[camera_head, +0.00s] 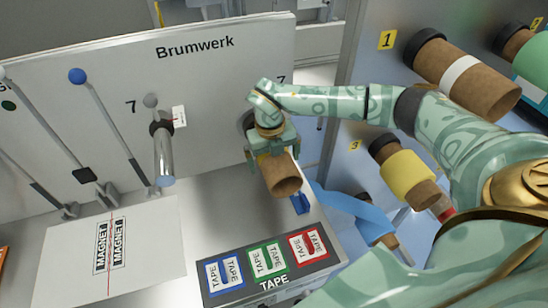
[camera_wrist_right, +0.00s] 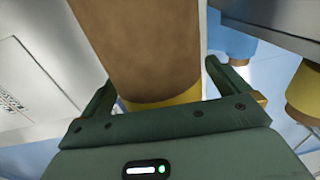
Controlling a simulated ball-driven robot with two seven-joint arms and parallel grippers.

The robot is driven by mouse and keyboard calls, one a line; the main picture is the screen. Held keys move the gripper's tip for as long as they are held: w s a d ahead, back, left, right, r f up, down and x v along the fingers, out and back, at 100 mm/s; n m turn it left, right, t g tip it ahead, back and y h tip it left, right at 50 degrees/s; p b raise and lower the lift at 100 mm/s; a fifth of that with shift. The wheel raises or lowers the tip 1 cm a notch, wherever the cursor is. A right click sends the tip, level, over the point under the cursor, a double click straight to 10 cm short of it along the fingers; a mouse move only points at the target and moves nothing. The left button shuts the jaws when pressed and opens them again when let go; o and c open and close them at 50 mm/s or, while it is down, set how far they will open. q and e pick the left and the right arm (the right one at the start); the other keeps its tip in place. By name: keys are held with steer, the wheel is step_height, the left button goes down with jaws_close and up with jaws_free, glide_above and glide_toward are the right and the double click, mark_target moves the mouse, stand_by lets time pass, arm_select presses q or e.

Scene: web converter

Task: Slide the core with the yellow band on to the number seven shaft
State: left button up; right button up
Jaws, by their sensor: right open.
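A brown cardboard core (camera_head: 284,178) with a yellow band stands out from the panel, below my right gripper. The core (camera_wrist_right: 143,48) and its yellow band (camera_wrist_right: 165,102) also show in the right wrist view. My right gripper (camera_head: 272,143) is open, its fingers on either side of the core, with gaps visible. A dark hub (camera_head: 248,120) shows behind the gripper, near a second 7 mark. Whether a shaft runs inside the core is hidden. My left gripper is out of view.
A rack at right holds a white-banded core (camera_head: 460,76) at 1, another yellow-banded core (camera_head: 405,173) at 3, and a blue-banded core (camera_head: 368,222) below. A tape box (camera_head: 270,284) and a magnet sheet (camera_head: 150,255) lie in front. Levers (camera_head: 105,120) stand at left.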

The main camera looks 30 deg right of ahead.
steer(key=c, duration=1.4)
steer(key=shift+o, duration=0.2)
steer(key=shift+w+d+r, duration=0.15)
steer(key=shift+w+d, duration=0.05)
steer(key=shift+w, duration=0.55)
steer(key=o, duration=1.4)
steer(key=shift+c, duration=0.2)
steer(key=shift+r, duration=0.1)
step_height(320, 180, up, 16)
steer(key=a, duration=0.1)
steer(key=shift+w, duration=0.15)
